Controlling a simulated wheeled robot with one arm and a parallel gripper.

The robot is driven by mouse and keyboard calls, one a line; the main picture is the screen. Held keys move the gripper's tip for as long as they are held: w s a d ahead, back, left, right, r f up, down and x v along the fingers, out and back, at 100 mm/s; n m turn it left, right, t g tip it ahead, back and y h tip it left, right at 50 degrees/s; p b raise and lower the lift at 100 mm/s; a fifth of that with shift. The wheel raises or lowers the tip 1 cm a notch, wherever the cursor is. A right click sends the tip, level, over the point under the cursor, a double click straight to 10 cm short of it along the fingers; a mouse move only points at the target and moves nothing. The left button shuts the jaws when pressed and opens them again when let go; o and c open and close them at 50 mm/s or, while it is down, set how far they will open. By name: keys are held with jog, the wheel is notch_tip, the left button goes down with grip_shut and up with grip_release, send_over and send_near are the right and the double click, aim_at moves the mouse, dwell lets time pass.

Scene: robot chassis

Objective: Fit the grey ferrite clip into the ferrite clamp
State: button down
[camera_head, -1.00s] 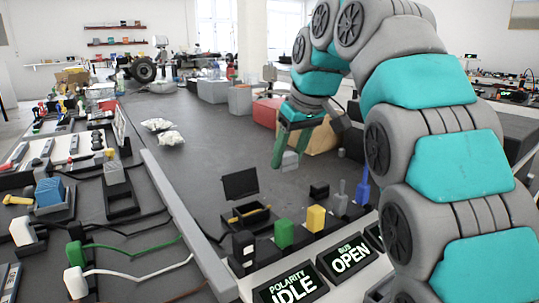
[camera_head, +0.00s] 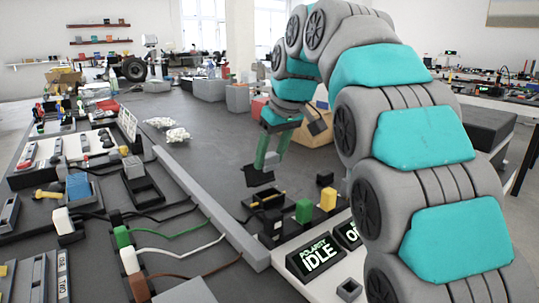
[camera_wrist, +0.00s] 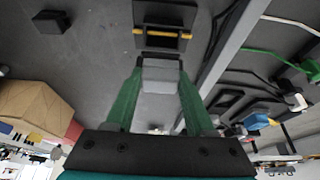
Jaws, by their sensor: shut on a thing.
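My gripper (camera_head: 270,158) has green fingers pointing down above the dark table. In the wrist view my gripper (camera_wrist: 160,85) is shut on the grey ferrite clip (camera_wrist: 160,74), a pale grey block between the fingertips. What I take for the ferrite clamp (camera_head: 267,201) is a black base with a raised black lid and a yellow bar across it. It stands just below the gripper in the head view. In the wrist view the clamp (camera_wrist: 163,42) lies just beyond the clip. The clip is held apart from the clamp, above the table.
Green (camera_head: 303,211) and yellow (camera_head: 328,199) blocks stand in black holders beside the clamp. A sign reading POLARITY IDLE (camera_head: 316,257) is in front. A grey rail (camera_head: 195,200) runs along the left, with cables and connectors beyond it. The middle of the table is clear.

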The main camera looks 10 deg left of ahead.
jog(key=shift+f+b, duration=1.7)
jog(key=shift+f, duration=1)
jog(key=shift+f+b, duration=0.5)
jog(key=shift+f, duration=0.3)
jog(key=shift+c, duration=1.4)
grip_release()
jog(key=shift+o, duration=0.5)
jog(key=shift+r, duration=0.15)
jog(key=shift+v, duration=3.75)
